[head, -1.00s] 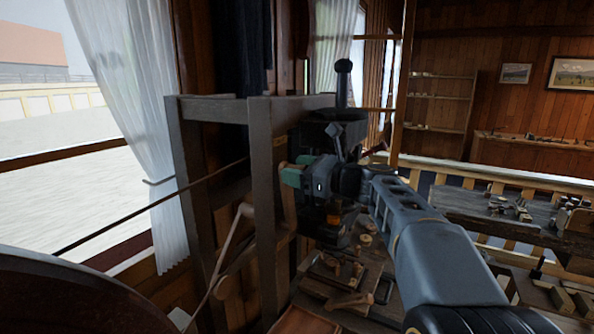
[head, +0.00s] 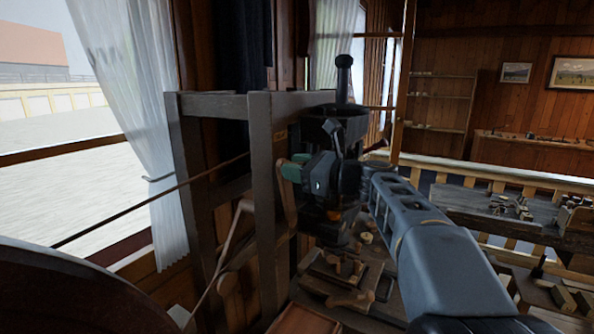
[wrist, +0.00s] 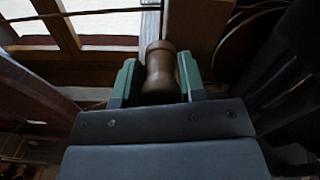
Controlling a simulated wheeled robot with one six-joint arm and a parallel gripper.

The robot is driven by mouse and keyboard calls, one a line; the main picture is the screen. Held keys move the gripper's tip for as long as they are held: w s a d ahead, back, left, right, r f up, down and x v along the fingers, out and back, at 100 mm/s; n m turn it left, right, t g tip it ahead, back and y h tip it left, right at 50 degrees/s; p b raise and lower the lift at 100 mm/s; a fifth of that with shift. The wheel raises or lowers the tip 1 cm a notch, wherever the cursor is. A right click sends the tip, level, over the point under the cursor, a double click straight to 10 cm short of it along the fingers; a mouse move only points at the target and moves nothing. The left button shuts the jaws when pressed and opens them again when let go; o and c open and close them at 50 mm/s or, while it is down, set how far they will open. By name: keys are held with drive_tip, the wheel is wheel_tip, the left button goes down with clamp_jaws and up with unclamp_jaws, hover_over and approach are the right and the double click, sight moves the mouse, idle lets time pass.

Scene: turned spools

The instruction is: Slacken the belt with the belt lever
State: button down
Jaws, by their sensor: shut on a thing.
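My gripper (wrist: 158,88) is shut on the brown turned wooden knob of the belt lever (wrist: 162,70), with one green fingertip on each side of it. In the head view my gripper (head: 291,168) is beside the front post of the dark frame, and the lever's wooden arm (head: 286,197) shows just below it. The knob is mostly hidden there by the post and fingers.
The dark wooden frame (head: 262,190) stands close left of my gripper. A bent wooden rod (head: 235,235) is below. A bench with wooden parts (head: 345,275) lies under my arm. A window with a white curtain (head: 130,110) is on the left.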

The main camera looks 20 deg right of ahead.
drive_tip(key=s+a+f+n+b, duration=0.5)
drive_tip(key=s+a+n+b, duration=0.1)
drive_tip(key=b, duration=0.5)
drive_tip(key=shift+n+b, duration=0.3)
drive_tip(key=shift+b, duration=0.1)
drive_tip(key=shift+w, duration=0.1)
drive_tip(key=c, duration=0.7)
unclamp_jaws()
drive_tip(key=b+v, duration=0.1)
drive_tip(key=v, duration=1.3)
drive_tip(key=shift+b, duration=0.4)
drive_tip(key=shift+r, duration=0.1)
